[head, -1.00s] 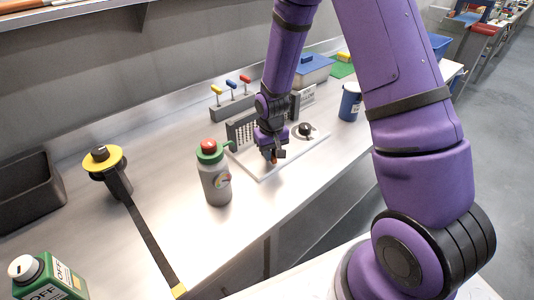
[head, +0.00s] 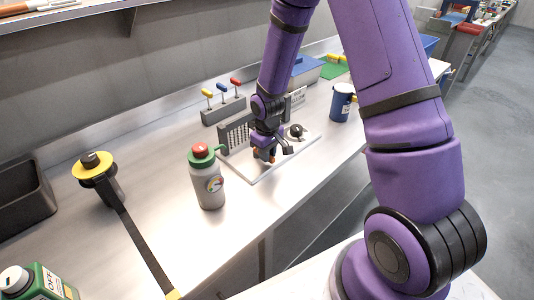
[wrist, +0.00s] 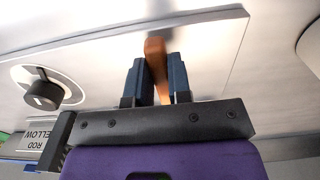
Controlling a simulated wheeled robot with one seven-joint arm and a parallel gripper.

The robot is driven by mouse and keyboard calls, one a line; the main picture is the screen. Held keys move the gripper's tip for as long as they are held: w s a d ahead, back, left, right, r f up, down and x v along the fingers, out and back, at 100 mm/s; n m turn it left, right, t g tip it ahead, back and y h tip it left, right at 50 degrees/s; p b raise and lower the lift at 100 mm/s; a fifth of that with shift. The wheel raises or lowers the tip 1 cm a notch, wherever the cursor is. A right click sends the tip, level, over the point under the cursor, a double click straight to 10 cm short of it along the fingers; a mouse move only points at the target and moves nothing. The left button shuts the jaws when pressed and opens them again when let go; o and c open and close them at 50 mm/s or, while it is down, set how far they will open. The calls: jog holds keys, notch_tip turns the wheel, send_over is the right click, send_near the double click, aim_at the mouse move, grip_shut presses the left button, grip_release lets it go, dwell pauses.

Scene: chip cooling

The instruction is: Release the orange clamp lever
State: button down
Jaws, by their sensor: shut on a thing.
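The orange clamp lever (wrist: 156,62) shows in the wrist view between the two dark fingers of my gripper (wrist: 157,82), which is shut on it. Its rounded end sticks out past the fingertips. In the head view my gripper (head: 265,156) is low over the white board (head: 240,171) on the bench, and only a small bit of orange shows at the fingers. The lever's base and clamp are hidden, so I cannot tell how it is seated.
A black knob (head: 297,130) and a grey perforated block (head: 236,135) stand on the board near my gripper. A grey bottle with a red cap (head: 209,186) stands just left of the board. A blue cup (head: 341,104) is at right. The front bench strip is clear.

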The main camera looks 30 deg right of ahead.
jog(key=c, duration=1)
grip_release()
jog(key=shift+c, duration=0.2)
notch_tip(320, 180, up, 11)
jog(key=s+d+r+m+t, duration=0.1)
jog(key=s+r, duration=0.5)
jog(key=r, duration=0.4)
jog(key=s+r+m+t, duration=0.1)
jog(key=s+r+t, duration=0.1)
jog(key=s+r, duration=0.5)
jog(key=s+r+m+t, duration=0.1)
jog(key=s+r+t, duration=0.1)
jog(key=s+r, duration=0.7)
jog(key=s, duration=0.4)
jog(key=shift+s+d+m, duration=0.2)
jog(key=shift+s+m, duration=0.15)
jog(key=shift+m, duration=0.05)
